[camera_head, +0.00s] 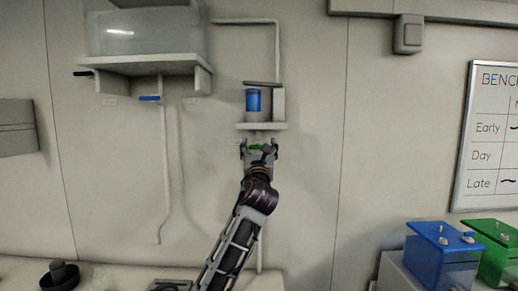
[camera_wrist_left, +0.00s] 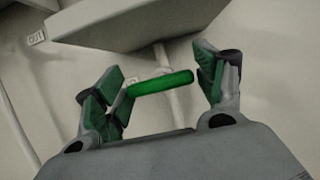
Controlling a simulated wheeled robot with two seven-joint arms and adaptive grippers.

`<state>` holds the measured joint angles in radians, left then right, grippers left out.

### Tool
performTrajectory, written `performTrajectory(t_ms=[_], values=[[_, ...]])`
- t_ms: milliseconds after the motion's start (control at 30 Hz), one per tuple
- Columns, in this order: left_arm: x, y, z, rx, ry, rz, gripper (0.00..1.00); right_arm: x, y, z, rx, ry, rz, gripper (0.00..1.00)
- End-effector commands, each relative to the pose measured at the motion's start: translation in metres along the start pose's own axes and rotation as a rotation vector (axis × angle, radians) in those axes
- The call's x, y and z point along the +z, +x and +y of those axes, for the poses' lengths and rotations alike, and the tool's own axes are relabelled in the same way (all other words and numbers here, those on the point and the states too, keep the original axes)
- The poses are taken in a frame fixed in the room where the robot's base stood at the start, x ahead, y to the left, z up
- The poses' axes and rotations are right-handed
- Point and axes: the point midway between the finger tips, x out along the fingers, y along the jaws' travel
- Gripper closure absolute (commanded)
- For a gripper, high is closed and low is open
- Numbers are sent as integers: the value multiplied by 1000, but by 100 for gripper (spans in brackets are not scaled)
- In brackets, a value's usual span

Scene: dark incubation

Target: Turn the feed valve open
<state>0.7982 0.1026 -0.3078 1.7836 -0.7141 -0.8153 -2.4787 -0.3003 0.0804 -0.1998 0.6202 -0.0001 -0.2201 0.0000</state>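A green lever handle (camera_wrist_left: 160,83) sits on a thin pipe below a small wall shelf (camera_head: 262,126). In the head view the green handle (camera_head: 256,147) is partly hidden by my left gripper (camera_head: 259,153). In the left wrist view the left gripper (camera_wrist_left: 159,78) is open, with the handle lying between its fingers. The handle's left end is close to the left finger; I cannot tell if they touch. No readable label says which is the feed valve. My right gripper is not seen.
A clear tank (camera_head: 138,33) stands on the upper-left wall shelf (camera_head: 145,62). Blue (camera_head: 440,258) and green (camera_head: 497,245) boxes are at lower right. A dark dish (camera_head: 58,278) is at lower left.

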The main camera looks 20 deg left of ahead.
Motion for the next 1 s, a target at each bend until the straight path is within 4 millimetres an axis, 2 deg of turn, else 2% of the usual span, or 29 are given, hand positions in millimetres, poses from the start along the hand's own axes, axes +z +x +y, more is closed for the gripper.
performTrajectory(t_ms=[33, 233, 667, 1000], values=[[0, 0, 0, 0, 0, 0, 42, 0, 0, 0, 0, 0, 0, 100], [0, 0, 0, 0, 0, 0, 66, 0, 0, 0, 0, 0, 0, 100], [-1, 0, 0, 18, -44, 1, 66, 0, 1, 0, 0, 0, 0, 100], [0, 0, -1, 78, -188, 0, 66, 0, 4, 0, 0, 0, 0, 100]])
